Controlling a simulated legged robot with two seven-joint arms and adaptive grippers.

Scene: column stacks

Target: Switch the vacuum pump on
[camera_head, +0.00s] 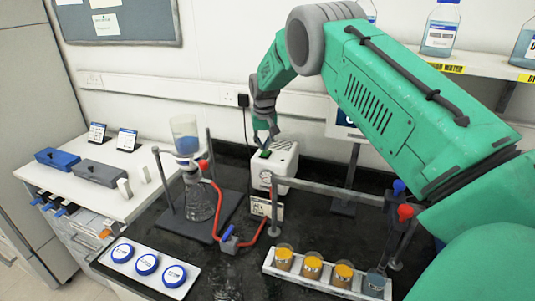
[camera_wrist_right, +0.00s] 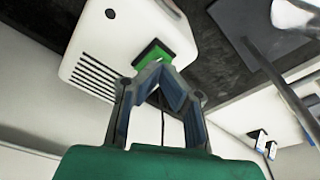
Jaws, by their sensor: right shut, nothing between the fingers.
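The vacuum pump (camera_head: 274,166) is a white box with side vents on the black bench, near the back wall. A green switch (camera_head: 265,154) sits on its top. In the right wrist view the pump (camera_wrist_right: 110,40) is at the upper left and the green switch (camera_wrist_right: 153,54) is just beyond the fingertips. My right gripper (camera_head: 264,143) is shut and empty, its tips pointing down close above the switch; it also shows in the right wrist view (camera_wrist_right: 158,68). I cannot tell whether the tips touch the switch. My left gripper is not in view.
A glass flask with a funnel (camera_head: 200,188) stands left of the pump, with a red hose (camera_head: 222,205) and blue valve nearby. Several orange-filled jars sit in a white rack (camera_head: 325,281) in front. A tray with blue-capped items (camera_head: 148,268) lies front left.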

